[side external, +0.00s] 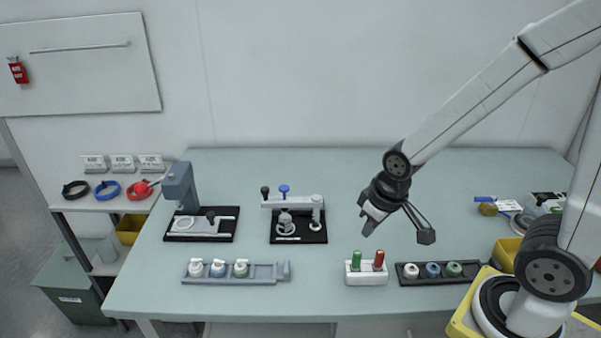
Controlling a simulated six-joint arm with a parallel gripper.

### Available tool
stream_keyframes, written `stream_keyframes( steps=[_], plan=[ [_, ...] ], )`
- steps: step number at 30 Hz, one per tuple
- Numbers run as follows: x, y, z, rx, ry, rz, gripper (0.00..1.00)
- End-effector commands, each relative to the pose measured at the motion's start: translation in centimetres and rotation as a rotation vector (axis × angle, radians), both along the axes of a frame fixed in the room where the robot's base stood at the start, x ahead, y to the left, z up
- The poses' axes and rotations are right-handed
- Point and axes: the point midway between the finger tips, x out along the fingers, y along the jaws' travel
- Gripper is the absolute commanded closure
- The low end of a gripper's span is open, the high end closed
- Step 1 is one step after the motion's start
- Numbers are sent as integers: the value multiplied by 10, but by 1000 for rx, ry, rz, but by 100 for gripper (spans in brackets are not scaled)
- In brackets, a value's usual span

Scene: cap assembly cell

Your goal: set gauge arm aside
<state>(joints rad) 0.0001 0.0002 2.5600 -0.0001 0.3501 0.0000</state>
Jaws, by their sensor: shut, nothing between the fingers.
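What looks like the gauge arm (303,202), a pale horizontal bar with a blue knob on top and a black knob at its left end, spans a fixture on a black base plate (288,238) at the middle of the table. A white round part (286,224) sits under the bar. My gripper (368,226) is to the right of this fixture, above the table and apart from it. It points down and is shut with nothing in it.
A grey press (180,187) stands left of the fixture. A grey tray (232,281) of bottles, a white block (366,281) with green and red pieces, and a black tray (408,281) of caps line the front. The table's back middle is clear.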

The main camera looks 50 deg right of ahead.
Motion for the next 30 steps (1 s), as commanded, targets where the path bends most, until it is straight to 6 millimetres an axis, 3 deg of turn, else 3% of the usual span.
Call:
stream_keyframes(
  steps=[1,7,14,30],
  plan=[
    [0,0,0,0,0,0,97],
    [5,0,2,-3,2,11,33],
    [36,3,9,-15,23,78,33],
    [155,16,39,-63,111,381,33]
  ],
)
